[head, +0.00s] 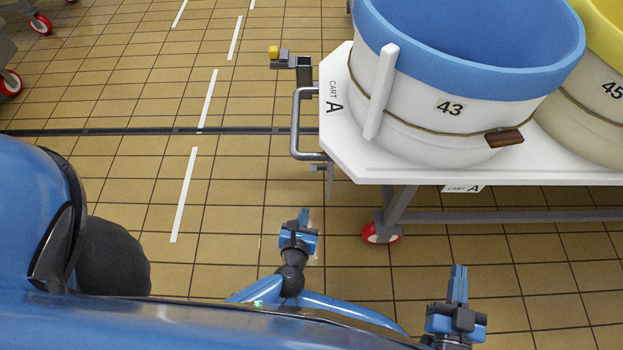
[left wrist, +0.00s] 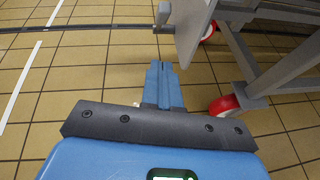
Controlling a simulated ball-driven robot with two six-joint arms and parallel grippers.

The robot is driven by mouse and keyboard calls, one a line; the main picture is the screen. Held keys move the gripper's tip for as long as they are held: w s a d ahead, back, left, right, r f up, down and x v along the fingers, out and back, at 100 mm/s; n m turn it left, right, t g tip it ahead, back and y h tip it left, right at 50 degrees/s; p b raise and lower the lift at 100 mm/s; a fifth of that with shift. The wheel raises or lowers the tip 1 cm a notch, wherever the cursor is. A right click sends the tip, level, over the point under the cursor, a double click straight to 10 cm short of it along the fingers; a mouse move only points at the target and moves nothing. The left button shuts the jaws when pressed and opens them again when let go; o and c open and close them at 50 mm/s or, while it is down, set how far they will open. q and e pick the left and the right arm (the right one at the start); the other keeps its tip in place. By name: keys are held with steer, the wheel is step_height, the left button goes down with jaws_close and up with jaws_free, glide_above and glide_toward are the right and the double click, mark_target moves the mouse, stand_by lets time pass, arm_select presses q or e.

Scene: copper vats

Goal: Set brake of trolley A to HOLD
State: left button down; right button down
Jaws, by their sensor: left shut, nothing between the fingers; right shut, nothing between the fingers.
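Trolley A is a white deck (head: 345,120) marked "CART A", with a grey tube handle (head: 296,125) at its left end. A bracket by the handle's far end bears a yellow knob (head: 273,52). A small grey metal part (head: 328,172) hangs below the handle's near end. I cannot tell which of these is the brake, nor read any HOLD mark. My left gripper (head: 304,217) is shut and empty, nearer than the handle and apart from it. It also shows in the left wrist view (left wrist: 163,82), below the trolley's edge. My right gripper (head: 458,284) is shut and empty, in front of the trolley.
A white tub with blue rim, numbered 43 (head: 449,108), and a yellow-rimmed tub, 45 (head: 590,115), stand on the deck. A red caster (head: 381,233) and grey frame are under it; the caster shows in the left wrist view (left wrist: 224,106).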

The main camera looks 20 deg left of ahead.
arm_select(q)
steer(key=shift+w, duration=0.1)
steer(key=b, duration=0.4)
glide_toward(314, 168)
steer(key=w+f, duration=0.4)
steer(key=w, duration=0.1)
steer(key=shift+a+f, duration=0.3)
steer(key=shift+a, duration=0.05)
